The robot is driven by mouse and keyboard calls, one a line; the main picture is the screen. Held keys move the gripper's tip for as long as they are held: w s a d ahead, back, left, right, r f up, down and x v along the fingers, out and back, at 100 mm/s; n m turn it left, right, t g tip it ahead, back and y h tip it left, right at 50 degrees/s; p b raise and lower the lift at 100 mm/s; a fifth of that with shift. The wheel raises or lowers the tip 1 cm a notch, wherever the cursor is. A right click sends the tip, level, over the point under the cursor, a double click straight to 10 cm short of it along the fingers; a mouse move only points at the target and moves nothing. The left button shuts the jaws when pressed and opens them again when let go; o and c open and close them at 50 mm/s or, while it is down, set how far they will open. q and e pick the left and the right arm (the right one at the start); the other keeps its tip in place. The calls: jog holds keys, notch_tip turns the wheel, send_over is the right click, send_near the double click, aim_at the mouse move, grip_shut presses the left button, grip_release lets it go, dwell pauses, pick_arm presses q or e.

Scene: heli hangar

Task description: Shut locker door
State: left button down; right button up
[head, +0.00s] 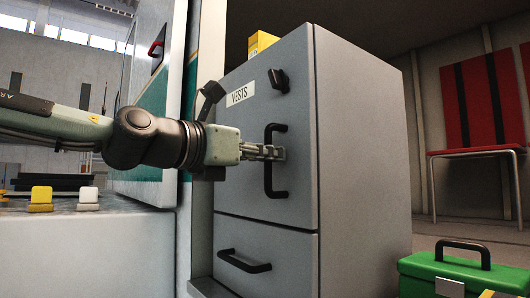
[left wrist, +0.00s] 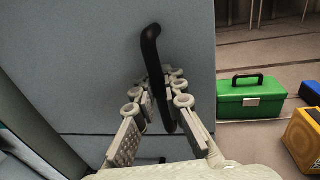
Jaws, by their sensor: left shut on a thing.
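The grey locker labelled VESTS (head: 365,150) stands in the middle of the head view. Its upper door (head: 240,175) looks flush with the front, and I see no gap along its edges. The door has a black vertical bar handle (head: 275,180) and a black knob (head: 279,80) above it. My left gripper (head: 272,153) is at the handle, with its fingers on either side of the bar. In the left wrist view the handle (left wrist: 152,60) runs between the fingers (left wrist: 162,112), which are shut on it. My right gripper is in neither view.
A drawer (head: 265,262) with a black handle lies below the door. A yellow box (head: 262,43) sits on top of the locker. A green toolbox (head: 460,272) stands at the lower right, near a red-and-black chair (head: 480,105). A white-and-teal panel (head: 150,95) stands left of the locker.

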pick_arm(q)
jog(key=shift+s+d+f, duration=0.15)
jog(key=shift+d+f, duration=0.05)
jog(key=shift+f, duration=0.05)
jog(key=c, duration=1.9)
grip_release()
jog(key=shift+o, duration=0.2)
jog(key=shift+r, duration=0.15)
jog(key=shift+a, duration=0.1)
jog(key=shift+a+r, duration=0.1)
jog(key=v, duration=1.1)
jog(key=shift+s+a, duration=0.25)
jog(key=shift+s, duration=0.05)
